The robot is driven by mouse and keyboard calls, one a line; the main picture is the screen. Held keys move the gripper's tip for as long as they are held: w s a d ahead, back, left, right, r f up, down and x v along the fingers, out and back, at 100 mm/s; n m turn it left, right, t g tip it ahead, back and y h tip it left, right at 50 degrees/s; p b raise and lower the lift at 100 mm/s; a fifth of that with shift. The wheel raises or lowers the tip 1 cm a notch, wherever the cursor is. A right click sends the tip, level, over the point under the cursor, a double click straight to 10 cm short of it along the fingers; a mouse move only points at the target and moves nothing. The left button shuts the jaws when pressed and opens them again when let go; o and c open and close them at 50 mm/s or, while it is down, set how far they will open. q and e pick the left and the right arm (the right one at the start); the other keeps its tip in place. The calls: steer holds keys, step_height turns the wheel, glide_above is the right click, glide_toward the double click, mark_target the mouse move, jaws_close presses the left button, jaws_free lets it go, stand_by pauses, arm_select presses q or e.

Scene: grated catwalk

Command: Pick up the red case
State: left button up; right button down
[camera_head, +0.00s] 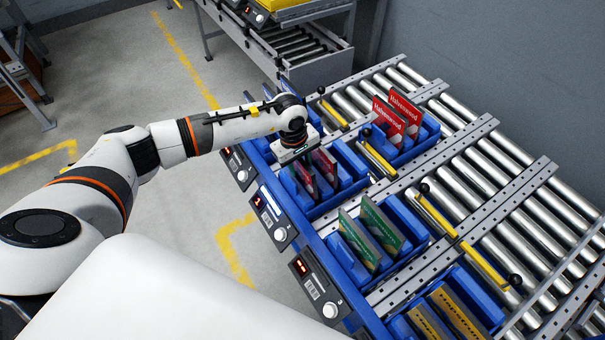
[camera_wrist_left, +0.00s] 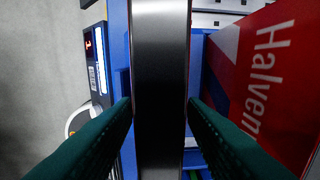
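Two red cases stand in the blue bin under my left gripper (camera_head: 295,153). The front red case (camera_head: 303,174) sits directly below the hand, partly hidden by it. In the left wrist view a dark spine (camera_wrist_left: 160,85) runs edge-on between my fingertips, which meet it on both sides with no visible gap. The case still stands low in the bin. The second red case (camera_head: 326,164) is just behind it, and its lettered cover fills the right of the wrist view (camera_wrist_left: 265,80). My right gripper is not in view.
More red cases (camera_head: 395,113) stand in a bin farther back. Green cases (camera_head: 380,228) and yellow-brown cases (camera_head: 455,312) fill nearer bins. Yellow bars (camera_head: 433,215) with black knobs lie between rows. Display boxes (camera_head: 270,215) line the left edge. Silver rollers extend right.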

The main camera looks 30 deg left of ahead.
arm_select(q)
steer(key=shift+c, duration=0.4)
jaws_close()
